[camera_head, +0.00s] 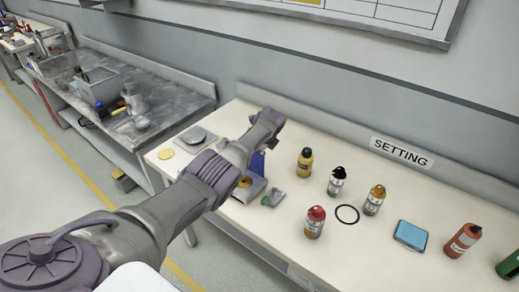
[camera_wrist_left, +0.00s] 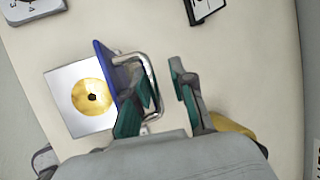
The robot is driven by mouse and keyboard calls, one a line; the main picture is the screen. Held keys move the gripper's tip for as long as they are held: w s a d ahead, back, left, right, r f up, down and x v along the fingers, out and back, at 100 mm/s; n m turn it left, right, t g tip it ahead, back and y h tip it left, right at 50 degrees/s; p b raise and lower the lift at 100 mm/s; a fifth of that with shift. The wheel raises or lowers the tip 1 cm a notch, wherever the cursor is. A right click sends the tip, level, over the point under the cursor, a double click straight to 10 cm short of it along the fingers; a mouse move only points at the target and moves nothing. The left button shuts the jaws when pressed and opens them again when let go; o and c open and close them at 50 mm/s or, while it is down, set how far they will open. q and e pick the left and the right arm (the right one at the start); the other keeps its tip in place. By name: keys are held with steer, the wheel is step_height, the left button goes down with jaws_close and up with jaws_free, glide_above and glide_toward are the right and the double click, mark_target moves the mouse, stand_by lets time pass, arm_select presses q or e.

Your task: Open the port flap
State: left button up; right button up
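The port is a pale square plate with a brass ring (camera_wrist_left: 91,96) around a dark hole, at the left in the wrist view; the brass ring also shows in the head view (camera_head: 245,181). The blue flap (camera_wrist_left: 104,66) stands steeply beside it, seen almost edge-on, leaving the hole visible. A bent metal handle (camera_wrist_left: 124,57) projects from the flap. My left gripper (camera_wrist_left: 161,84) is open, with its teal fingers on either side of the handle's bar; I cannot tell whether they touch it. My right gripper is not in view.
To the right on the bench stand a yellow bottle (camera_head: 305,162), a red-capped bottle (camera_head: 315,222), other bottles, a black ring (camera_head: 347,214) and a blue box (camera_head: 410,235).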

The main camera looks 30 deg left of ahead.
arm_select(q)
steer(key=shift+s+d+f, duration=0.15)
steer(key=shift+d+f, duration=0.1)
steer(key=shift+f, duration=0.15)
steer(key=v, duration=1.2)
steer(key=shift+a+r, duration=0.25)
steer(key=shift+r, duration=0.15)
